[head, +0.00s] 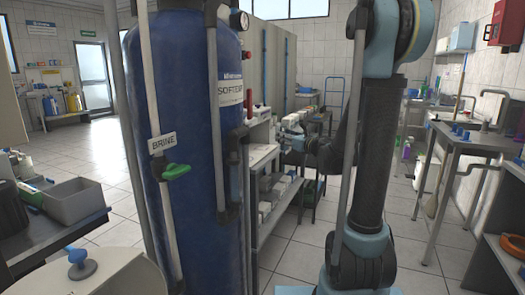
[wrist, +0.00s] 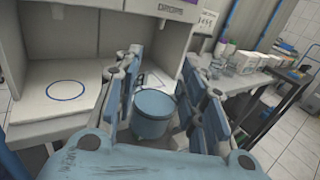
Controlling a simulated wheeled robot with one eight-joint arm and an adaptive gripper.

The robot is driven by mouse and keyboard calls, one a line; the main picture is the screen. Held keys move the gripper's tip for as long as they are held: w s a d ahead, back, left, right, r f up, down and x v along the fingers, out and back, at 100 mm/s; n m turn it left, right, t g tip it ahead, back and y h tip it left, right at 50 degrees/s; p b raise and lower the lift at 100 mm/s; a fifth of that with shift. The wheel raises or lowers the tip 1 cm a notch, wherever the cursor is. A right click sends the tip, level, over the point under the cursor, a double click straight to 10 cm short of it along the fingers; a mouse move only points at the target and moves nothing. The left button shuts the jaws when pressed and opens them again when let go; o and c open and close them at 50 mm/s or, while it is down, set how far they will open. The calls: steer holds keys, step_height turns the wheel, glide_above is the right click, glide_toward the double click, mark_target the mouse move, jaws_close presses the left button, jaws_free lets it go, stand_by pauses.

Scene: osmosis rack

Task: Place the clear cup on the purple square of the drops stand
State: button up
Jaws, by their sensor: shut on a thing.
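In the wrist view my gripper (wrist: 162,84) is shut on a round, blue-grey, see-through cup (wrist: 155,104), with one blue finger on each side. The cup looks roughly upright. It is in front of a white cabinet's lower ledge; I cannot tell whether it touches anything below. Part of a dark outline (wrist: 157,77) shows on the pale surface just behind the cup, but its colour and shape are unclear. I cannot make out a purple square. In the head view my gripper (head: 297,136) is small beside the white rack, and the cup cannot be made out.
Small containers (wrist: 240,62) stand on a shelf at right. In the head view a large blue softener tank (head: 190,150) stands close in front, left of my arm.

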steer(key=shift+f+x, duration=0.55)
steer(key=shift+x, duration=2.4)
steer(key=shift+f+x, duration=0.6)
steer(key=shift+x, duration=2.4)
steer(key=shift+f+x, duration=0.55)
steer(key=shift+x, duration=2.4)
steer(key=shift+s+a+f, duration=0.1)
steer(key=shift+s+a, duration=0.05)
steer(key=o, duration=0.8)
steer(key=shift+o, duration=0.4)
